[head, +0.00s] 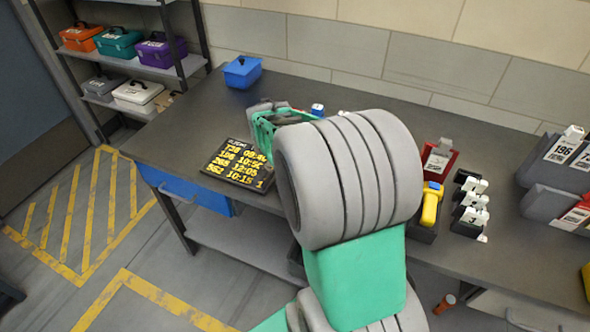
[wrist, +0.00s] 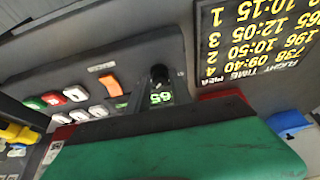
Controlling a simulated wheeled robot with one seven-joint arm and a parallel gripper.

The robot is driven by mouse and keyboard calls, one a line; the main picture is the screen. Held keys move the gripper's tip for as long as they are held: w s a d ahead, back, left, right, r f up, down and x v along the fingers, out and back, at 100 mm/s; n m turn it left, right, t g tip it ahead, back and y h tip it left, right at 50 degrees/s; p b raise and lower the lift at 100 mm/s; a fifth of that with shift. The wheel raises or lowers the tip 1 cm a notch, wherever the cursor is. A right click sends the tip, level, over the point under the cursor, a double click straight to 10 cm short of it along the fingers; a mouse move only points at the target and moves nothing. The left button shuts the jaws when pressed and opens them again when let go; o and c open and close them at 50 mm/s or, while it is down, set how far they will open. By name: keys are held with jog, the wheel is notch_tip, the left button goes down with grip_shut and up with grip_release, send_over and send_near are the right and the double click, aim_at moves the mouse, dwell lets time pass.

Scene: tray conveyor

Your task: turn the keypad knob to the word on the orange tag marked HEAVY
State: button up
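In the wrist view, a dark knob (wrist: 160,75) stands on a grey panel (wrist: 145,57), just above a small green display (wrist: 160,97) that seems to read 65, upside down. An orange rectangular piece (wrist: 110,85) lies to its left; I cannot read a word on it. No tag marked HEAVY can be made out. My gripper (head: 272,128) is over the table's back part in the head view, partly hidden by my arm. A large green part, which seems to be my gripper, fills the bottom of the wrist view, below the knob.
A black flight-time board (head: 238,164) lies left of my gripper. A blue box (head: 242,72) stands at the back left. Right of my arm are a red holder (head: 438,158), a yellow handheld device (head: 430,204) and several small labelled pieces (head: 470,205). The table's left end is mostly clear.

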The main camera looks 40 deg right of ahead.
jog(key=o, duration=0.4)
jog(key=v, duration=0.7)
jog(key=shift+a+r, duration=0.15)
jog(key=shift+r, duration=0.2)
jog(key=shift+s, duration=0.15)
